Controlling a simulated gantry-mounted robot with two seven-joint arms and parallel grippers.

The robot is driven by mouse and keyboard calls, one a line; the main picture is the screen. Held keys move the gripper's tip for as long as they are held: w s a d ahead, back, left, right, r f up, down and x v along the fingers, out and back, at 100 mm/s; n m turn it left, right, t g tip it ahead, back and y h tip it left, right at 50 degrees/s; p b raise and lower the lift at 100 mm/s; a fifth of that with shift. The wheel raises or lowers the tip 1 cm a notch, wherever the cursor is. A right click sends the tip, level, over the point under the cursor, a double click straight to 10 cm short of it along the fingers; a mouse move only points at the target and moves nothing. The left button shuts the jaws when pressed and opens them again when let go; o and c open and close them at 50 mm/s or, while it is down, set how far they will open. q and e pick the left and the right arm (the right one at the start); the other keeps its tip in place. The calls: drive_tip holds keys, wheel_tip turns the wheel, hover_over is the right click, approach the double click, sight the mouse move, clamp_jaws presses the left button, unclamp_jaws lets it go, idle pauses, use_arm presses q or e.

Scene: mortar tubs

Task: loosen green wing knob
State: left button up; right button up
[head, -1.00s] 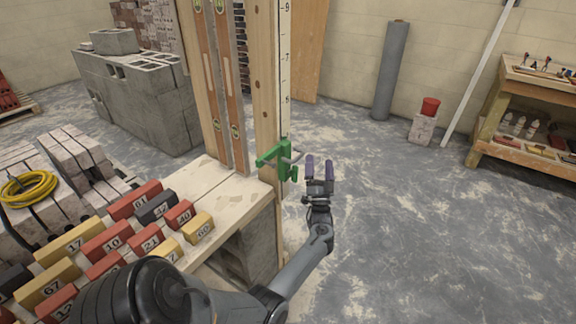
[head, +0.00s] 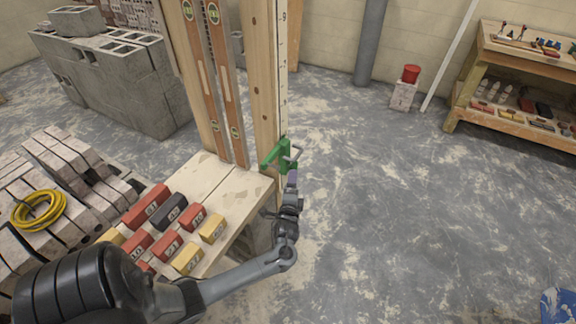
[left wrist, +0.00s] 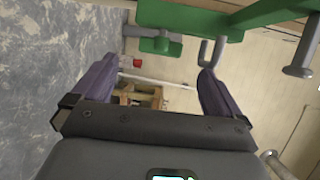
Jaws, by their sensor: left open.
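A green clamp-like fitting (head: 284,152) is on the wooden post with the number scale, with a grey metal loop (head: 292,157) on its right side. In the left wrist view the green body (left wrist: 190,18) crosses the top. A green wing-shaped knob (left wrist: 155,44) hangs below it, ahead of the gap between my fingers. The grey metal hook (left wrist: 213,52) is near the right fingertip. My left gripper (head: 291,176) is open, just below the fitting; its purple fingers also show in the left wrist view (left wrist: 161,68). I cannot tell whether it touches anything. My right gripper is out of view.
Two orange levels (head: 212,80) lean by the post (head: 264,75). A shelf (head: 500,90) stands at the far right.

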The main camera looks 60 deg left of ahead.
sight(295, 168)
use_arm(q)
drive_tip(key=shift+b+x, duration=1.8)
drive_tip(key=shift+x, duration=3.15)
drive_tip(key=shift+d, duration=0.15)
drive_tip(key=shift+c, duration=0.2)
